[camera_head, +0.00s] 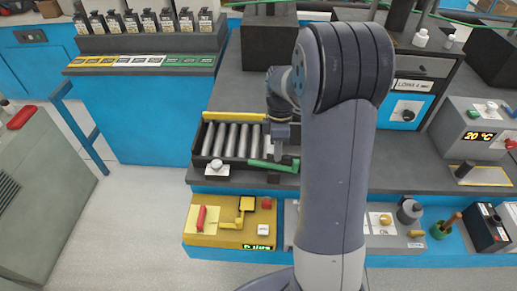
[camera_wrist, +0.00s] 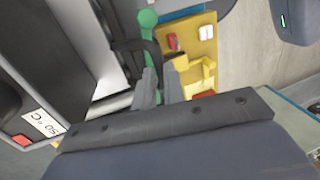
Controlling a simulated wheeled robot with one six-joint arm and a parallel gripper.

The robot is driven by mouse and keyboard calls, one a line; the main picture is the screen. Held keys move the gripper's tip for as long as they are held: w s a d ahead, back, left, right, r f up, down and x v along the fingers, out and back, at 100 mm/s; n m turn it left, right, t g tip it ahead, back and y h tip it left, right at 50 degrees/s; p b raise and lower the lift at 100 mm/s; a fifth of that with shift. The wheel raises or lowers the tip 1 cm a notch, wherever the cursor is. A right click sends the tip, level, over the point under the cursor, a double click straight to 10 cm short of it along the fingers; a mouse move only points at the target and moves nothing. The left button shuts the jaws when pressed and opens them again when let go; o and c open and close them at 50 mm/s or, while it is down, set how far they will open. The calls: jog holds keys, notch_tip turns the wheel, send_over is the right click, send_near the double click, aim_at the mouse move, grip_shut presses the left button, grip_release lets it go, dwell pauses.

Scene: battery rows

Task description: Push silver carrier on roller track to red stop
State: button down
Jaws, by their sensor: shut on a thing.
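The roller track (camera_head: 232,140) is a dark frame with several silver rollers, on the bench left of my arm. A green handle (camera_head: 262,164) lies along its near right edge; it also shows in the wrist view with a round knob (camera_wrist: 148,18). My gripper (camera_head: 278,158) points down at the right end of the track, its fingers at the handle. In the wrist view my gripper (camera_wrist: 160,84) is shut on the green handle. I cannot make out a separate silver carrier or a red stop on the track; my arm hides part of the right end.
A small box with a white knob (camera_head: 215,169) stands at the track's near left corner. A yellow panel (camera_head: 222,222) with a red lever (camera_head: 201,217) is below. A dark box (camera_head: 268,42) stands behind. More panels and knobs are to the right; floor at left is clear.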

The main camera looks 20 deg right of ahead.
jog(key=shift+s+d, duration=0.25)
jog(key=shift+d, duration=0.55)
jog(key=c, duration=1.5)
grip_release()
jog(key=shift+d, duration=0.1)
jog(key=shift+r, duration=0.1)
jog(key=v, duration=1)
jog(key=shift+w+r+b, duration=0.1)
jog(key=shift+r+b, duration=0.2)
jog(key=shift+b, duration=0.05)
